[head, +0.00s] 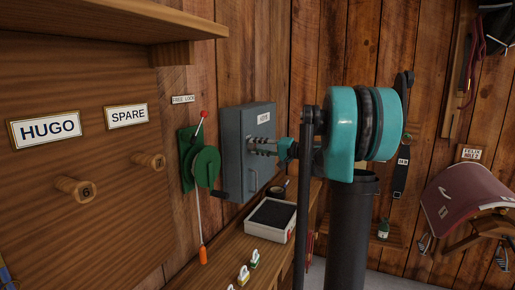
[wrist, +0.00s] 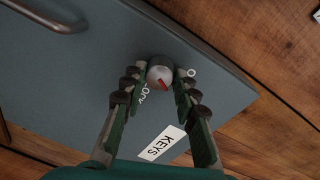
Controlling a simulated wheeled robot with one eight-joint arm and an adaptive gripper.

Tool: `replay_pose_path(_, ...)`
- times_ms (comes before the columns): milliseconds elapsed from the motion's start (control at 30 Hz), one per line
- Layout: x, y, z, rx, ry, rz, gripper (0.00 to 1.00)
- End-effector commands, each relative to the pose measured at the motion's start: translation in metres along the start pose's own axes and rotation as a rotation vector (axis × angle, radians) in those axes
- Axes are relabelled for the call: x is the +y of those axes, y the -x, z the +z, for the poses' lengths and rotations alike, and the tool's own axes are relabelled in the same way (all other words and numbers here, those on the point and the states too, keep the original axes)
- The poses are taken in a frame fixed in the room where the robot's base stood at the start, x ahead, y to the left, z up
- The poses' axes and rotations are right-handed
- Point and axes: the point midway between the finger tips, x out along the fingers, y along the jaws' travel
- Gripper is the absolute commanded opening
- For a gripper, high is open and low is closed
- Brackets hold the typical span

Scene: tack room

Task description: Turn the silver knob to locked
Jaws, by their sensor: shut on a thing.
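The silver knob (wrist: 160,70) is a round metal knob with a red mark, on the face of a grey key cabinet (head: 234,150). The cabinet face (wrist: 80,85) fills much of the wrist view. The two fingers of my gripper (wrist: 162,75) are closed around the knob, one on each side. In the wrist view the red mark points to the lower right, between lettering ending in "ock" at lower left and an "O" at right. The fingers hide the rest of that lettering. In the head view my gripper (head: 268,147) meets the cabinet front and mostly hides the knob.
A green lever device (head: 205,167) with a red-tipped rod is on the wall left of the cabinet. A shelf below holds an open box (head: 283,224) with a dark inside and several tagged keys. Pegs (head: 78,188) stick out at left.

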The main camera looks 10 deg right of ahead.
Motion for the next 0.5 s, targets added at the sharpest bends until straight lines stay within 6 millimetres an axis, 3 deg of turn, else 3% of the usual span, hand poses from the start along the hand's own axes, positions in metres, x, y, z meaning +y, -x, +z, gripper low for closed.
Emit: replay_pose_path(500, 0.0001, 0.0001, -0.0015, -0.031, -0.488, 0.032, 0.0)
